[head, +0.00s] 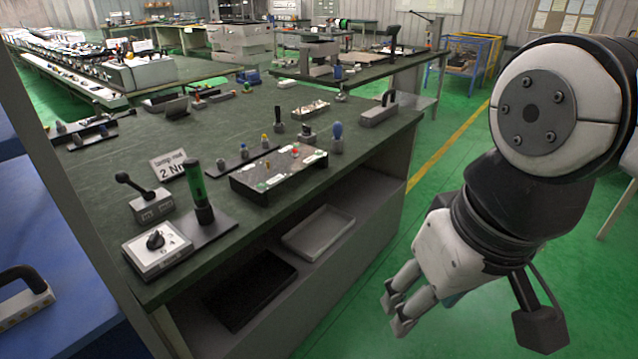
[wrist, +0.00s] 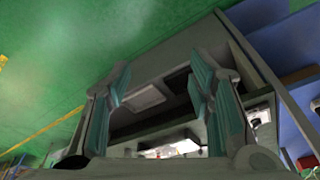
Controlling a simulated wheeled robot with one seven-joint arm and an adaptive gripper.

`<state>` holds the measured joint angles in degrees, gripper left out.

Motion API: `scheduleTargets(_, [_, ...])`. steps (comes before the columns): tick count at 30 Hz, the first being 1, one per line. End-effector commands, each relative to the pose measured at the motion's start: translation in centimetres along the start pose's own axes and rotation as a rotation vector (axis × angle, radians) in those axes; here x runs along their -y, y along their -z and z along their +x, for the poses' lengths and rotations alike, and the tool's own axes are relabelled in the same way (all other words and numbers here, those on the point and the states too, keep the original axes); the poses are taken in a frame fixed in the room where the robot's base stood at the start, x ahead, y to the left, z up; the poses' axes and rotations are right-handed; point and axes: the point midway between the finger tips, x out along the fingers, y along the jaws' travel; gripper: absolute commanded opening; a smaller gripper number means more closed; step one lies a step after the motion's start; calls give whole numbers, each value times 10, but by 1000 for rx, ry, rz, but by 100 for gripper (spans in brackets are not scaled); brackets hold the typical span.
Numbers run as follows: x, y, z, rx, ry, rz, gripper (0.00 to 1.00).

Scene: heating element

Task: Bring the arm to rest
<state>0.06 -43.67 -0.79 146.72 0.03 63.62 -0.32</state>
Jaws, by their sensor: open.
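My gripper (head: 394,312) hangs at the lower right of the head view, in front of the green workbench and over the green floor. Its two fingers are apart, with nothing between them. In the wrist view my open gripper (wrist: 160,105) shows its two teal finger pads, with the workbench's shelves beyond them. My arm is bent, coming from the upper right and pointing down to the left. The fingertips are clear of the bench.
The workbench (head: 235,120) carries a black panel (head: 278,168), a green cylinder (head: 195,185) and a sign (head: 173,164). A grey tray (head: 318,232) lies on its shelf. A blue surface (head: 60,265) is at left. The green floor (head: 440,195) is open around my arm.

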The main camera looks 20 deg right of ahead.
Motion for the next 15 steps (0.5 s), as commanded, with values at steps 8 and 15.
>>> scheduleTargets(8, [0,4,-21,-30,-4,-2,48])
scheduleTargets(15, [0,14,-65,-110,-11,-7,48])
